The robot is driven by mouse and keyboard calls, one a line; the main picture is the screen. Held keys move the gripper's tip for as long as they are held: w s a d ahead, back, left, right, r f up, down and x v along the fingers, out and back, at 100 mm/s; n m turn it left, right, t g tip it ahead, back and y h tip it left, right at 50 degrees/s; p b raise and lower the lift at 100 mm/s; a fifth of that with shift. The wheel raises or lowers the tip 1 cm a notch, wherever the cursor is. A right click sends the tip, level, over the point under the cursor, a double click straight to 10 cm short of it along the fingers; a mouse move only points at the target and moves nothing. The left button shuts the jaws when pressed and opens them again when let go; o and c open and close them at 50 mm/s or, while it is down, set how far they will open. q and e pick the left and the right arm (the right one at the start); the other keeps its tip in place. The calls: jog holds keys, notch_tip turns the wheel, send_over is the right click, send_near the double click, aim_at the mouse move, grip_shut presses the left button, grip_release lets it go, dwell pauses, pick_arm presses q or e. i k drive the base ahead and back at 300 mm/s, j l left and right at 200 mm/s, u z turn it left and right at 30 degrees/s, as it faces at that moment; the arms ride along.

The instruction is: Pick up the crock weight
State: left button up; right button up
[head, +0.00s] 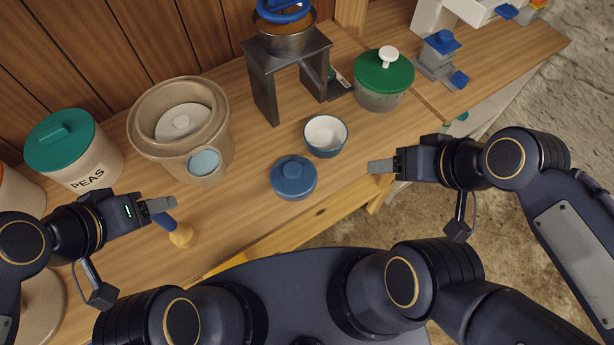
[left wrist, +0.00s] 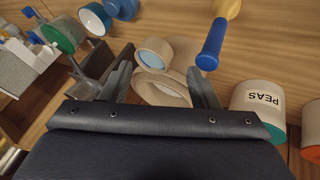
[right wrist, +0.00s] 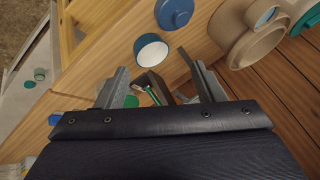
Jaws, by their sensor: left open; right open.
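The crock weight (head: 180,121), a pale round disc with a raised grip, lies inside the wide beige stoneware crock (head: 146,150) at the left in the head view. The crock has a light blue round patch on its side. It shows between the fingers in the left wrist view (left wrist: 153,46), where I cannot make out the weight clearly. My left gripper (head: 160,205) is open and empty, in front of the crock and apart from the weight. My right gripper (head: 382,168) is open and empty over the bench's front edge, far right of the crock.
A PEAS canister (head: 96,165) with a green lid (head: 60,140) stands left of the crock. A yellow-and-blue tool (head: 181,234) is close to my left gripper. A blue lid (head: 293,177), a white-lined bowl (head: 325,136), a metal stand (head: 262,85) and a green-lidded pot (head: 380,100) stand right.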

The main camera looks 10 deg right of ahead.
aim_at(294, 178)
jog(key=z, duration=0.25)
jog(key=u, duration=1.85)
jog(key=k+l+u, duration=0.4)
jog(key=l, duration=0.2)
jog(key=k+l+u, duration=0.4)
jog(key=l, duration=0.15)
